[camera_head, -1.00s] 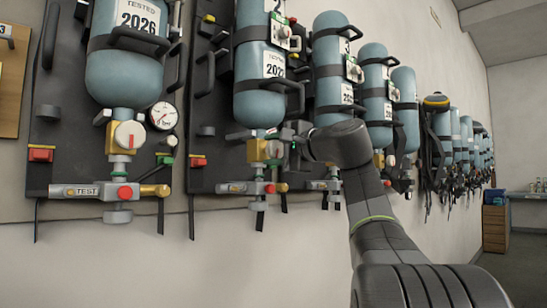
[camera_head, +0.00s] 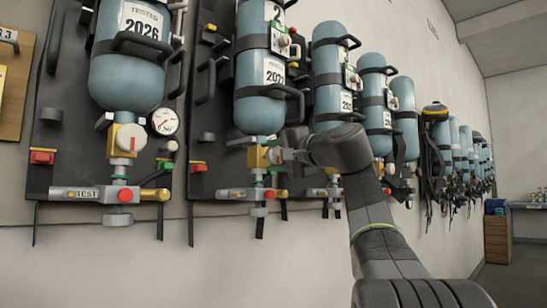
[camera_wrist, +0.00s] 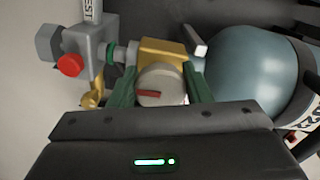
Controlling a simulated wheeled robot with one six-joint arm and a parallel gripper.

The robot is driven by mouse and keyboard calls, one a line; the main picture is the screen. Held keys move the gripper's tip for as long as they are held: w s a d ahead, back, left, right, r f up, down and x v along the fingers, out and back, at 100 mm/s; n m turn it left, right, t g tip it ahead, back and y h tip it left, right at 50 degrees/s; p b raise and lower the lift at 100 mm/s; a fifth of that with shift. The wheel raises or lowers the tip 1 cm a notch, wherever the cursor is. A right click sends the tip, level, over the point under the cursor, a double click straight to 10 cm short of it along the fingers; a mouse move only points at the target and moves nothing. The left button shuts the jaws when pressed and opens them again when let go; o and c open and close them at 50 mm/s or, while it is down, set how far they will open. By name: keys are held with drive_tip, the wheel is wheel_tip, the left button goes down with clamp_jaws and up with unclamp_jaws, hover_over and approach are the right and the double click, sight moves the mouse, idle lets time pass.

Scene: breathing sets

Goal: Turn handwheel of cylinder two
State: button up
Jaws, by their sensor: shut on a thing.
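Cylinder two (camera_head: 252,110), blue-grey with a 2 on its upper label, hangs upside down on a dark wall board. Its brass valve (camera_head: 257,157) is at the bottom, with a pale round handwheel (camera_head: 275,155) on its front, partly hidden by my gripper (camera_head: 286,154). In the wrist view, the handwheel (camera_wrist: 163,86) bears a red mark and sits between the green fingers of my gripper (camera_wrist: 161,92). The gripper is shut on it. The brass valve body (camera_wrist: 165,52) is just behind, and the cylinder (camera_wrist: 243,72) is to the right.
Cylinder one (camera_head: 130,75) hangs at left with a gauge (camera_head: 165,121) beside its valve. Below cylinder two is a test fitting (camera_head: 255,194); its red knob (camera_wrist: 70,65) is close to the gripper. More cylinders (camera_head: 330,85) line the wall at right. Open floor (camera_head: 520,270) shows at lower right.

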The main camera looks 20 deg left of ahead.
drive_tip(key=o, duration=1)
drive_tip(key=shift+d, duration=0.1)
drive_tip(key=v, duration=1.3)
drive_tip(key=shift+d, duration=0.35)
drive_tip(key=shift+s+f, duration=0.1)
drive_tip(key=shift+s, duration=0.05)
drive_tip(key=x, duration=1.4)
